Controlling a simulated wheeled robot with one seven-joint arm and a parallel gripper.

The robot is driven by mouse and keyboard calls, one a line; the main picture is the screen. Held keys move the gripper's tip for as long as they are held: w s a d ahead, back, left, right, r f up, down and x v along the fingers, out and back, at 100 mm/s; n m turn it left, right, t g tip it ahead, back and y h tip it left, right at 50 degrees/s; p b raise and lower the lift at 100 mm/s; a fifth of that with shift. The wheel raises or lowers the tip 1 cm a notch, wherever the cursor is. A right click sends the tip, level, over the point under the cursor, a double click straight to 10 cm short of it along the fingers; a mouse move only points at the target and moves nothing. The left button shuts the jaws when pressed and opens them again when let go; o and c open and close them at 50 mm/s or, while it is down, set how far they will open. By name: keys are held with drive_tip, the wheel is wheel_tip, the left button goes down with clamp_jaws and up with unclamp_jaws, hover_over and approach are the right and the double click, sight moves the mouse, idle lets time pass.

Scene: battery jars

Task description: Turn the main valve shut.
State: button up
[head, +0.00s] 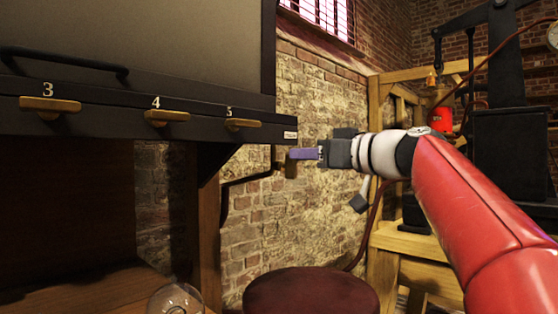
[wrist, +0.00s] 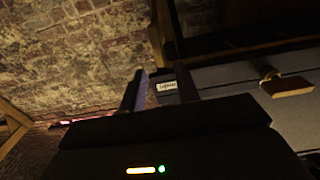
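My gripper (head: 298,154) reaches in from the right in the head view, its purple-faced finger pointing left just below the right end of a black cabinet. In the wrist view my gripper (wrist: 160,84) has its two dark fingers apart, with nothing clearly held between them. A small pale label (head: 290,134) is on the cabinet's lower right corner; it also shows between the fingers in the wrist view (wrist: 167,86), too small to read. A small dark fitting (head: 279,160) with a pipe sits under that corner, partly hidden by my finger. I cannot tell whether it is the main valve or how it is turned.
Brass levers numbered 3 (head: 50,104), 4 (head: 167,118) and 5 (head: 242,125) line the cabinet's lower edge. A dark red round stool (head: 311,292) stands below. A glass bulb (head: 175,299) is on the wooden bench. A wooden frame and black machine stand at right.

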sight(285, 164)
drive_tip(key=p+x, duration=0.1)
drive_tip(key=x, duration=0.5)
drive_tip(key=shift+w+a, duration=0.15)
drive_tip(key=shift+a, duration=0.1)
drive_tip(key=shift+f, duration=0.1)
clamp_jaws()
